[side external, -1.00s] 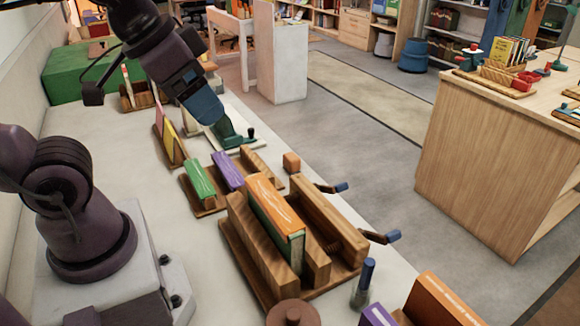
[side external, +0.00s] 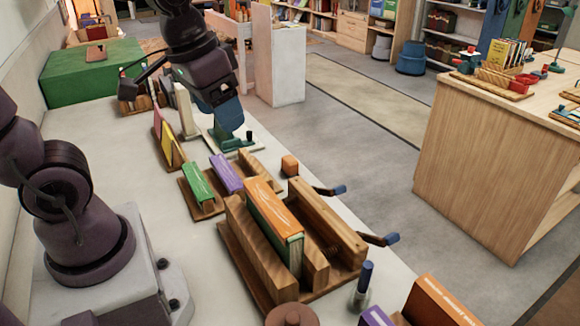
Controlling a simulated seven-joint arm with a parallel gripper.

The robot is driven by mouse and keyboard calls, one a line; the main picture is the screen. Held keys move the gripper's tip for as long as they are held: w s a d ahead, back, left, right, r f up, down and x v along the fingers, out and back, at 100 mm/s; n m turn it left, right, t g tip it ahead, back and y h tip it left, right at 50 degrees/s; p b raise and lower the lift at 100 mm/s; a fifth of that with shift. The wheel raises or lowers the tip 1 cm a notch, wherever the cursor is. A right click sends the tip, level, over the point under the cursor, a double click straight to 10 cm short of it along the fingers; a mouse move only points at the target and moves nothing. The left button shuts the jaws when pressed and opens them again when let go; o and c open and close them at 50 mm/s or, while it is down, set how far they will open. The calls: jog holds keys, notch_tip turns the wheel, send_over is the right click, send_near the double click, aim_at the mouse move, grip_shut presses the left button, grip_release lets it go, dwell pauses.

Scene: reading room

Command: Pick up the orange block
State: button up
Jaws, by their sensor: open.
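The orange block (side external: 290,165) is a small cube on the pale worktop, behind the wooden press and near the worktop's right edge. My gripper (side external: 229,118) points down with its blue end above a green tool, to the left of the orange block and farther back. It is apart from the block and holds nothing that I can see. Its fingertips are hard to make out against the green tool. The jaws are open.
The wooden press (side external: 332,228) with two blue-tipped handles clamps an orange-topped book (side external: 268,207) in front of the block. Beside it stand a green book (side external: 197,181) and a purple book (side external: 226,172). The green tool (side external: 228,139) sits on a white board.

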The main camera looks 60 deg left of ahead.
jog(key=w+a+f+n+g, duration=0.25)
jog(key=w+a+f, duration=0.2)
jog(key=w, duration=0.35)
jog(key=n, duration=1.4)
send_over(290, 159)
notch_tip(290, 159, down, 15)
jog(key=shift+g, duration=0.35)
notch_tip(290, 159, down, 12)
jog(key=shift+f, duration=0.25)
jog(key=shift+c, duration=0.5)
jog(key=c, duration=0.9)
